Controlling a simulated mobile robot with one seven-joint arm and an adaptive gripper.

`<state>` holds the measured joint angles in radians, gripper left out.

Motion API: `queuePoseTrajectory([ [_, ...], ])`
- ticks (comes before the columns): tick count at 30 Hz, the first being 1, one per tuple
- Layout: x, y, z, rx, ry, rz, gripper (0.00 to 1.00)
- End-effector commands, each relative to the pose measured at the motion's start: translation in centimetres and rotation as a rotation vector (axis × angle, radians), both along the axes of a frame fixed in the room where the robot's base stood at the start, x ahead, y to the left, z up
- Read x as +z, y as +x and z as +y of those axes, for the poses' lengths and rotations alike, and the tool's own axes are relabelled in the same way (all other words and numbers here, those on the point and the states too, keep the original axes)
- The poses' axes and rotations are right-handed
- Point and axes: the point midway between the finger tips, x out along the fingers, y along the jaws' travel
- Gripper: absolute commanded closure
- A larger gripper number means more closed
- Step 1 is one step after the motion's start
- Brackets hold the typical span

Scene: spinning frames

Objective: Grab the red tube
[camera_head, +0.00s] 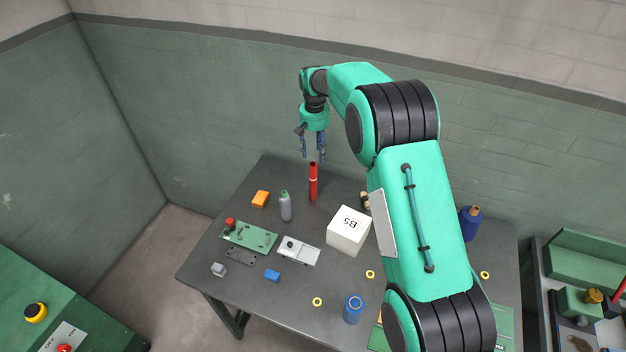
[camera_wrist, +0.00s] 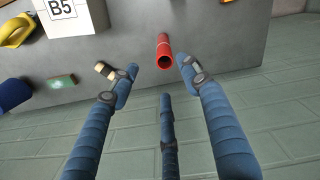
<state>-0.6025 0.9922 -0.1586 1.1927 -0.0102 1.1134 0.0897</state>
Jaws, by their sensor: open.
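The fingers look apart from the tube.
A white box marked B5 (camera_head: 349,232) stands right of the tube. A green board (camera_head: 249,236) lies front left. A blue bottle (camera_head: 470,222) stands at right. The wall (camera_head: 220,120) rises behind the table.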

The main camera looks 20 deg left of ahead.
Motion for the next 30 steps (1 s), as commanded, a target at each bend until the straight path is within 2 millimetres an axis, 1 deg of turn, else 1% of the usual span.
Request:
queuePoseTrajectory([
  [3,-0.4,-0.1,0.4,0.003,-0.002,0.003,0.53],
  [13,-0.5,0.0,0.4,0.003,-0.002,0.003,0.53],
  [17,-0.9,-0.1,0.4,0.003,-0.002,0.003,0.53],
  [20,-1.7,0.0,0.4,0.003,-0.002,0.003,0.53],
  [23,-2.9,0.0,0.4,0.003,-0.003,0.004,0.53],
  [30,-6.6,0.0,0.3,0.003,-0.003,0.004,0.53],
])
